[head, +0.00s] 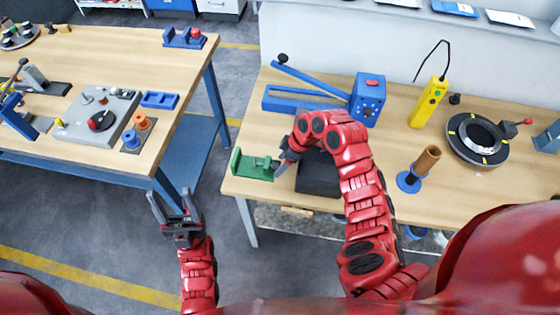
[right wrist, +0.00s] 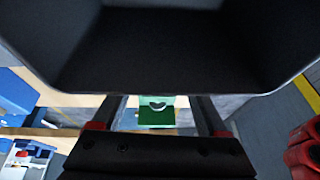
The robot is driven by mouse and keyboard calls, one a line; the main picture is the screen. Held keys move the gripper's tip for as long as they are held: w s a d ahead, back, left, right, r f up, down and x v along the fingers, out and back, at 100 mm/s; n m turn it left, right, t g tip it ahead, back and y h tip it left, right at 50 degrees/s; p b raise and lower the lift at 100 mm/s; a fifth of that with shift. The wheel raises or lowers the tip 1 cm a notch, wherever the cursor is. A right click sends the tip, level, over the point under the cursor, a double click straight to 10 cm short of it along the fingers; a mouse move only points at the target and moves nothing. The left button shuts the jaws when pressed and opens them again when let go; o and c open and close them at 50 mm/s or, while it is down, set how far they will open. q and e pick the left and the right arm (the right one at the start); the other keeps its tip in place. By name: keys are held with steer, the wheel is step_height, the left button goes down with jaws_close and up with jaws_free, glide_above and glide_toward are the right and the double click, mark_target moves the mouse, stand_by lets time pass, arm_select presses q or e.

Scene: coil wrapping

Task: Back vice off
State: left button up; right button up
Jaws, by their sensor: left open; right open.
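A small green vice (head: 252,165) stands on the right-hand workbench (head: 235,190), near its left end. In the right wrist view the green vice (right wrist: 157,112) shows between my two fingers, apart from them as far as I can see. My right gripper (head: 284,184) is open just to the right of the vice, by its screw side. Whether a finger touches the vice handle I cannot tell. My left gripper (head: 171,194) is open and empty, over the floor gap between the benches.
Behind are a blue lever tool (head: 305,98) and a blue control box (head: 368,98). A yellow device (head: 428,103) and a round winder (head: 480,138) stand further right. The left bench (head: 170,125) holds several tools.

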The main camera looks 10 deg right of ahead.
steer(key=shift+a+f, duration=0.25)
steer(key=shift+f, duration=0.4)
jaws_close()
